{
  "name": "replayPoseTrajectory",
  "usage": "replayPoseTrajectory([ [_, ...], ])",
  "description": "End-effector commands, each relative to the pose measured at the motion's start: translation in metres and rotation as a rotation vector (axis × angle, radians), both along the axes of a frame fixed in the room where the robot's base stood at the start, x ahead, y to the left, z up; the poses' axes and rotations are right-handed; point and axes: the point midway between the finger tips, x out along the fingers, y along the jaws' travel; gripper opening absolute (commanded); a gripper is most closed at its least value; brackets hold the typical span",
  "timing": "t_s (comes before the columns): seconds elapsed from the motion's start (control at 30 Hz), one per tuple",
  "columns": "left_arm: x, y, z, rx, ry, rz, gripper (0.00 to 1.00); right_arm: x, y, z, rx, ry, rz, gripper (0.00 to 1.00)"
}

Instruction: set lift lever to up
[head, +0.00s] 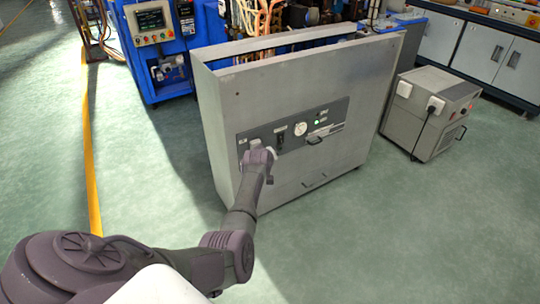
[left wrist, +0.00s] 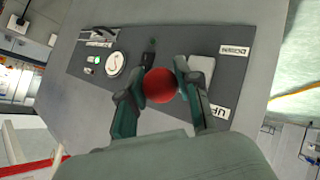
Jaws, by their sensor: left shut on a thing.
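The lift lever's round red knob (left wrist: 160,86) shows in the left wrist view, in front of the dark control panel (left wrist: 90,62). My left gripper (left wrist: 166,74) is shut on this knob, one finger on each side. A DOWN label (left wrist: 234,50) and an UP label (left wrist: 217,113) are on the panel to the right of the knob. The lever's shaft is hidden, and I cannot tell its setting. In the head view my left gripper (head: 262,157) is at the left end of the panel (head: 335,111), and the knob is hidden there. My right gripper is not in view.
A grey box unit (head: 425,105) stands to the right, blue machinery (head: 165,75) behind. The front floor is clear.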

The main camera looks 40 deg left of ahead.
Motion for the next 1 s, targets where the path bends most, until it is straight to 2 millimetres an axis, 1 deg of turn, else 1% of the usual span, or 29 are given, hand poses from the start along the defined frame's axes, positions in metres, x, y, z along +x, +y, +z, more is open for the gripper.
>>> replayPoseTrajectory([
  [0.03,0.0045,0.0068,0.0147,0.019,-0.024,0.004,0.0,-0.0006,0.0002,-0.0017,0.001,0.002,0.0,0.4],
  [0.2,0.005,0.0084,0.0168,0.023,-0.026,0.005,0.0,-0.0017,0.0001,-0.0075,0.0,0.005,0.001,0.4],
  [0.57,0.0048,0.0094,0.0169,0.026,-0.025,0.005,0.0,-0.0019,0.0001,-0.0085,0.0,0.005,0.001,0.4],
  [0.6,0.0048,0.0095,0.0169,0.026,-0.025,0.005,0.35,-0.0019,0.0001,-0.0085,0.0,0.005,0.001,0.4],
  [0.73,0.0045,0.0096,0.0163,0.025,-0.024,0.005,0.57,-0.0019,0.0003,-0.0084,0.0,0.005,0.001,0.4],
  [0.77,0.0043,0.0092,0.0158,0.024,-0.023,0.005,0.59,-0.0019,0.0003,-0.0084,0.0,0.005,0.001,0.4],
  [1.0,0.003,0.0058,0.0107,0.015,-0.016,0.003,0.59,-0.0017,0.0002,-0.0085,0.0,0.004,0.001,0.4],
])
